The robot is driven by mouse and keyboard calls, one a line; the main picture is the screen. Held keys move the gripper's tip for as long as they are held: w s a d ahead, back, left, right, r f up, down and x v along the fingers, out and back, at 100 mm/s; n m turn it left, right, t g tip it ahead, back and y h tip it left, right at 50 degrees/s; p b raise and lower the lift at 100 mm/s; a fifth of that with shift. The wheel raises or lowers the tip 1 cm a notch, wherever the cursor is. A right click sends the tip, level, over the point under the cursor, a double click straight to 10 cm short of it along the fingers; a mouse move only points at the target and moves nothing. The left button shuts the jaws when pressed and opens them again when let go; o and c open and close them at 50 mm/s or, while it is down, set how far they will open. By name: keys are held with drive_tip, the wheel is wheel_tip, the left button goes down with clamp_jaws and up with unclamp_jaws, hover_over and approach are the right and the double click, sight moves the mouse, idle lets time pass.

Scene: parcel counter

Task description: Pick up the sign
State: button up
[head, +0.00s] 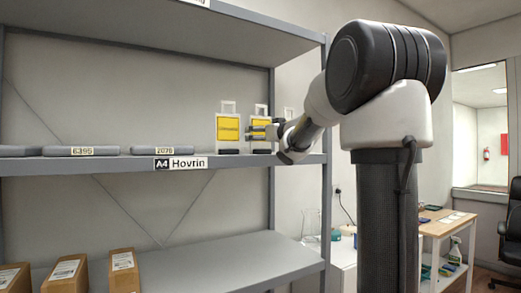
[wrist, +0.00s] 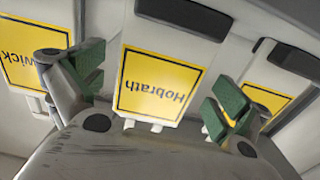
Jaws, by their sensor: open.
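Several white signs with yellow label panels stand in a row on the shelf. In the wrist view, a sign reading "Hobrath" (wrist: 158,84), upside down in the picture, lies between the green fingertips of my gripper (wrist: 158,88). The fingers are open and apart from its edges. A sign ending in "wick" (wrist: 32,30) is at the left, and another yellow sign (wrist: 268,98) is partly hidden behind the right finger. In the head view, my gripper (head: 259,128) is in front of the second sign (head: 261,116); a first sign (head: 228,130) stands clear to its left.
The shelf board (head: 120,165) carries a label "A4 Hovrin" (head: 181,163) and several flat grey items (head: 81,151) at left. Cardboard boxes (head: 123,272) stand on the lower shelf. A rack post (head: 327,180) rises close to my arm. An upper shelf (head: 150,28) hangs above.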

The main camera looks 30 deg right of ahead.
drive_tip(key=shift+w, duration=0.75)
drive_tip(key=shift+r, duration=0.1)
drive_tip(key=c, duration=1.1)
